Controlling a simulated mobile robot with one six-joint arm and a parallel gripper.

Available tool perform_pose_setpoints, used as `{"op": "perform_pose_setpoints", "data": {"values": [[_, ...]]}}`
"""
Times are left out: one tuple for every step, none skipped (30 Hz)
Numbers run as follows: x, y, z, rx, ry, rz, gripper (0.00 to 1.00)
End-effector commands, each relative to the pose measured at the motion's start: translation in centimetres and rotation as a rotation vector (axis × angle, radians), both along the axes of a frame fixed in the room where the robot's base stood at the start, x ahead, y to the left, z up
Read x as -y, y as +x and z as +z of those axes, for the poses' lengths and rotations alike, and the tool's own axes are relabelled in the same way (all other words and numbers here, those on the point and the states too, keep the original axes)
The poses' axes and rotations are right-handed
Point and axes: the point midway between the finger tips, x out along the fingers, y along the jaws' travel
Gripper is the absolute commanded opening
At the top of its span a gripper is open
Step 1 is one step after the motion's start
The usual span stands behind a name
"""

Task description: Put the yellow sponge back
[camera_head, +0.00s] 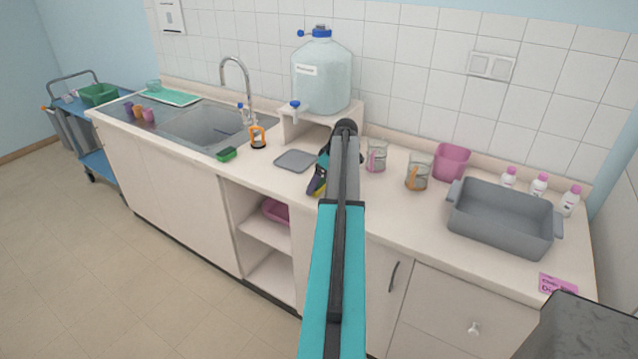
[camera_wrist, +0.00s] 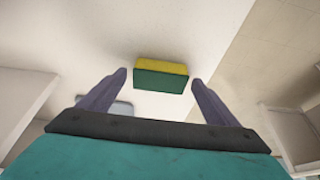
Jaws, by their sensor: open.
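The yellow sponge (camera_wrist: 161,67) has a yellow layer and a dark green layer. In the wrist view it lies on the white counter (camera_wrist: 70,50), between and just beyond my gripper's fingertips (camera_wrist: 159,78). The fingers are open, with a gap on each side of the sponge. In the head view only a small yellow piece of the sponge (camera_head: 314,191) shows near the counter's front edge, mostly hidden by my gripper and arm. A separate green sponge-like block (camera_head: 226,154) lies on the counter by the sink.
A grey flat pad (camera_head: 295,160) lies left of my gripper. A large water jug (camera_head: 322,80) stands on a raised shelf behind.

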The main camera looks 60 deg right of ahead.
Motion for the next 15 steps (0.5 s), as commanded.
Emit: {"op": "perform_pose_setpoints", "data": {"values": [[0.0,-0.2,0.2,0.000,-0.001,0.000,0.84],[0.0,-0.3,0.4,0.000,-0.001,0.000,0.84],[0.0,-0.4,0.8,0.001,-0.001,0.000,0.84],[0.0,-0.5,1.0,0.001,-0.002,-0.001,0.84],[0.1,-0.6,1.3,0.001,-0.002,-0.001,0.84],[0.1,-0.8,1.7,0.001,-0.002,-0.001,0.84],[0.0,-0.9,2.0,0.001,-0.001,-0.002,0.84],[0.0,-1.1,2.3,0.001,-0.001,-0.002,0.84],[0.0,-1.3,2.8,0.001,-0.002,-0.002,0.84],[0.1,-1.4,3.2,0.001,-0.002,-0.002,0.84],[0.1,-1.6,3.5,0.001,-0.002,-0.002,0.84],[0.1,-1.8,4.0,0.001,-0.001,-0.002,0.84],[0.1,-1.9,4.4,0.001,-0.001,-0.002,0.84],[0.1,-2.1,4.7,0.001,-0.003,-0.001,0.84],[0.0,-2.3,5.2,0.001,-0.003,-0.001,0.84]]}}
